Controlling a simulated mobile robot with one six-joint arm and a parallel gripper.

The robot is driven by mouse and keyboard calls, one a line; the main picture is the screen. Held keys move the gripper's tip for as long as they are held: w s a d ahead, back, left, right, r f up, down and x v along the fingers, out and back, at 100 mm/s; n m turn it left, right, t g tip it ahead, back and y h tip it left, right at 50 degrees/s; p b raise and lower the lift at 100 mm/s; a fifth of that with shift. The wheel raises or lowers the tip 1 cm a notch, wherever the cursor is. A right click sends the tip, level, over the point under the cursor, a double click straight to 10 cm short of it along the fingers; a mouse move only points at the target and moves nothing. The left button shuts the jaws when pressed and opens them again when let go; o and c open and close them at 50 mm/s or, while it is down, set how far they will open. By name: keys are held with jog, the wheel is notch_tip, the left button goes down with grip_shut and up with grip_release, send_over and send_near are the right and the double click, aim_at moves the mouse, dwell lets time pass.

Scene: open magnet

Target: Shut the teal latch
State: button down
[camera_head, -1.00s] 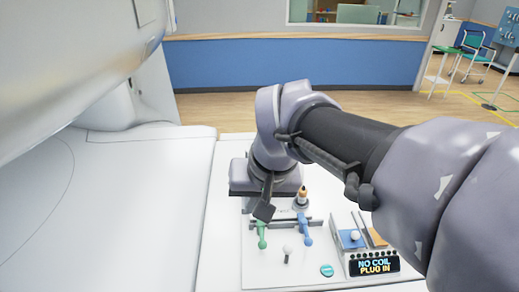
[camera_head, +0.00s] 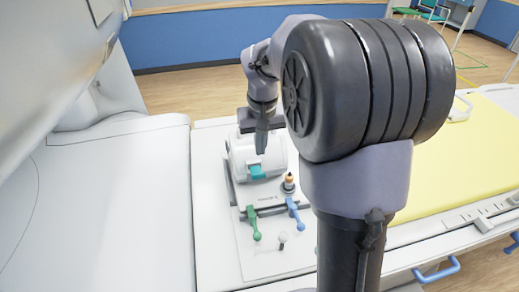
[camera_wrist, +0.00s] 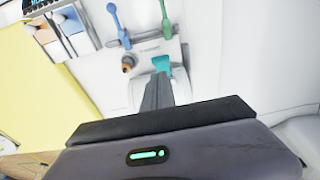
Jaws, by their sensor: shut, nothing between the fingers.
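The teal latch (camera_head: 257,172) is a small flap on the near side of a white cylindrical coil (camera_head: 272,155) that lies on a white board. Whether the latch is fully closed cannot be told. It also shows in the wrist view (camera_wrist: 162,64), just past my fingertips. My gripper (camera_head: 262,150) points down, with its fingers together and empty. In the head view its tips are just above the latch. In the wrist view my gripper (camera_wrist: 160,78) seems close to the latch, but contact cannot be told.
A green lever (camera_head: 254,224) and a blue lever (camera_head: 295,214) stand in front of the coil. An orange-topped plug (camera_head: 289,182) is right of the coil. A yellow mat (camera_head: 462,160) lies to the right, and the scanner housing (camera_head: 40,60) is at left.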

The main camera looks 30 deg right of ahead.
aim_at(259, 176)
jog(key=f+b, duration=0.1)
jog(key=f, duration=0.2)
jog(key=w+f+b, duration=0.1)
jog(key=f, duration=0.3)
jog(key=f+b, duration=0.1)
jog(key=f, duration=0.2)
jog(key=shift+w+d+f, duration=0.15)
jog(key=shift+w, duration=0.05)
